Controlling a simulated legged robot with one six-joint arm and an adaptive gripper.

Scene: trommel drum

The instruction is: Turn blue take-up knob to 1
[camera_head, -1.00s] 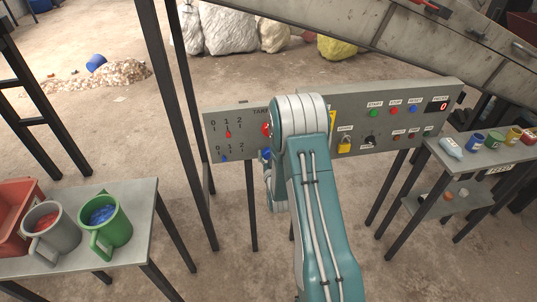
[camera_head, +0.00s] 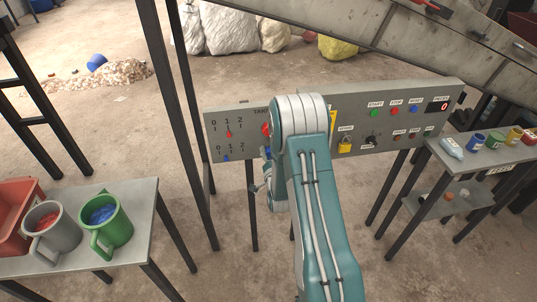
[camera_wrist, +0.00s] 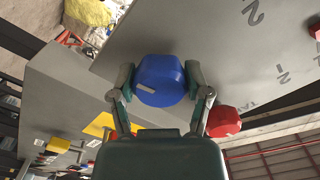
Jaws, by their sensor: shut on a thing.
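The blue take-up knob (camera_wrist: 160,80) sits between the two fingers of my gripper (camera_wrist: 160,84) in the wrist view, with a finger against each side. A pale mark shows on its rim. In the head view only a sliver of the blue knob (camera_head: 267,153) shows beside my arm, and the fingertips are hidden. The blue pointer (camera_head: 226,158) stands under the lower 0-1-2 scale, between 0 and 1. The red knob (camera_head: 266,129) is above the blue one, and it also shows close beside my right finger in the wrist view (camera_wrist: 224,121).
A shelf with small cans (camera_head: 474,140) stands right. A bench with a green mug (camera_head: 108,222) stands left. Dark posts rise left of the panel.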

